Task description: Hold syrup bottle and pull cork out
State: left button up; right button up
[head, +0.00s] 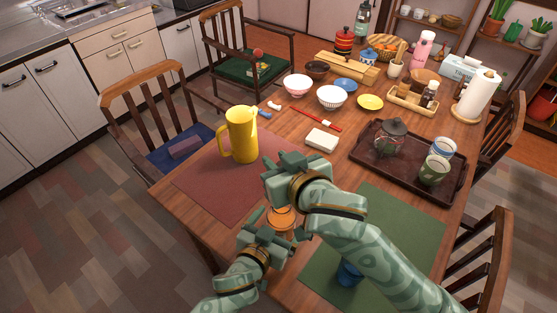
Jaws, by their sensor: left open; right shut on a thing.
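An amber-orange round thing (281,217), which may be the syrup bottle, shows between my two grippers near the table's front edge. My grippers and arms hide part of it. My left gripper (268,232) is open just below and left of it; I cannot tell whether they touch. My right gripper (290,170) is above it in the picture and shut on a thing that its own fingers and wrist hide. I cannot make out a cork.
A yellow pitcher (241,135) stands on the red mat (200,180) to the left. A dark tray (372,167) with a glass teapot (390,140) and cups is at right. A white block (321,139) and bowls lie behind. A blue cup (349,273) is partly behind my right arm.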

pick_arm(q)
jog(key=v, duration=1.2)
jog(key=shift+d, duration=0.1)
pick_arm(e)
jog(key=shift+s, duration=0.1)
